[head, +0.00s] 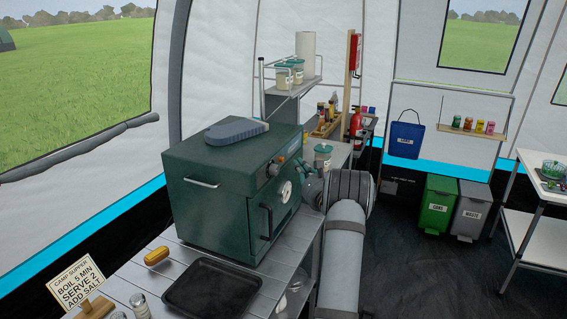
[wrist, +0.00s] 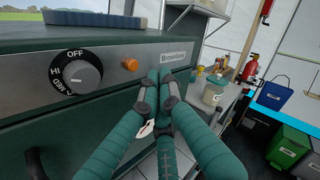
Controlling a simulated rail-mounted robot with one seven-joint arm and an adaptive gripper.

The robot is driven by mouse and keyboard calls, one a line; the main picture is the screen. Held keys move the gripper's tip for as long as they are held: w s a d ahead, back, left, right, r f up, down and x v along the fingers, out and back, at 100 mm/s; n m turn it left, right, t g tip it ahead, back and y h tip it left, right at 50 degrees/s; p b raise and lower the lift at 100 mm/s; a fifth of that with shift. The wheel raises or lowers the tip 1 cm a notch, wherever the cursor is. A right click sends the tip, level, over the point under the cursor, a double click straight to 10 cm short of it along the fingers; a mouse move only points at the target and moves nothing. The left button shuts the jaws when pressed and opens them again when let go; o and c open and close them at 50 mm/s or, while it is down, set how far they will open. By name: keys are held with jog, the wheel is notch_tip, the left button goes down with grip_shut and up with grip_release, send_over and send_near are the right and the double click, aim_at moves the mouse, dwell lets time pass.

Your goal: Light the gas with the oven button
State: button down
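The dark green oven (head: 215,205) stands on the slatted metal table. In the wrist view its grey control panel (wrist: 205,48) carries a round knob (wrist: 82,75) marked OFF at the top and HI at the left. To the knob's right is a small orange button (wrist: 130,64), then a brand label. My gripper (wrist: 160,77) has its teal fingers together, with nothing seen between them. Its tips are right of the button, just below the label, close to the panel; I cannot tell whether they touch. In the head view my gripper (head: 310,178) is at the oven's right front side.
A grey-blue object (head: 236,131) lies on top of the oven. A dark tray (head: 212,287), a yellow-handled item (head: 157,256), shakers and a sign (head: 78,285) are on the table in front. A lidded jar (head: 322,157) stands behind my gripper.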

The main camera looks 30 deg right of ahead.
jog(key=shift+s+d+b, duration=0.2)
jog(key=shift+s+d, duration=0.2)
jog(key=shift+s, duration=0.25)
jog(key=shift+s+d+b, duration=0.15)
jog(key=shift+s+d, duration=0.2)
jog(key=shift+s, duration=0.25)
jog(key=shift+w, duration=0.1)
jog(key=shift+s+d+p, duration=0.35)
jog(key=shift+s+d, duration=0.2)
jog(key=shift+s, duration=0.35)
jog(key=shift+s+d+p, duration=0.3)
jog(key=shift+s+d, duration=0.2)
jog(key=shift+s, duration=0.35)
